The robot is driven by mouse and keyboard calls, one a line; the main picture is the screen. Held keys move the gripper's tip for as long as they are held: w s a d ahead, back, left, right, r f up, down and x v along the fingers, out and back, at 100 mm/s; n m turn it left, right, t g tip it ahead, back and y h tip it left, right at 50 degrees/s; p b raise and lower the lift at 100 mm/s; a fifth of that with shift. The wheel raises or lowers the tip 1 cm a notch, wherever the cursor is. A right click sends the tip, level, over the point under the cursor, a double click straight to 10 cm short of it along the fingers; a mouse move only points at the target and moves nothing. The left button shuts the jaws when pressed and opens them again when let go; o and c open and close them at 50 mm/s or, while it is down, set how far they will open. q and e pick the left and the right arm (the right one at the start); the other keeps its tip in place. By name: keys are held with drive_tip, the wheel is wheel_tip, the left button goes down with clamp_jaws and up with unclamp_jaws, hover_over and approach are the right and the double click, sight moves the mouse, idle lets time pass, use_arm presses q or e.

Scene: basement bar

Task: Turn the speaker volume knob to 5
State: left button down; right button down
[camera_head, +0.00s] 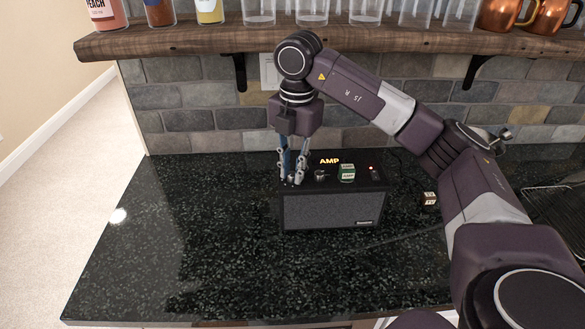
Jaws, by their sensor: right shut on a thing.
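The speaker (328,211) is a black amp with a grey grille front and a lit "AMP" sign on its top panel. It stands on the dark counter. My right gripper (293,180) points down at the left end of the top panel. Its fingers are shut on a knob there, which they mostly hide, so its pointer and setting cannot be read. Another small knob (320,175) shows just right of the fingers. My left gripper is not in view.
A small cube-like item (430,198) lies right of the speaker. A wooden shelf (200,40) with glasses, bottles and copper mugs hangs above. The counter's left and front (170,250) are clear.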

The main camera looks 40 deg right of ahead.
drive_tip(key=shift+r, duration=0.1)
idle(0.3)
drive_tip(key=c, duration=1.8)
unclamp_jaws()
wheel_tip(320, 180, up, 12)
drive_tip(key=shift+s+d, duration=0.2)
drive_tip(key=shift+s, duration=0.05)
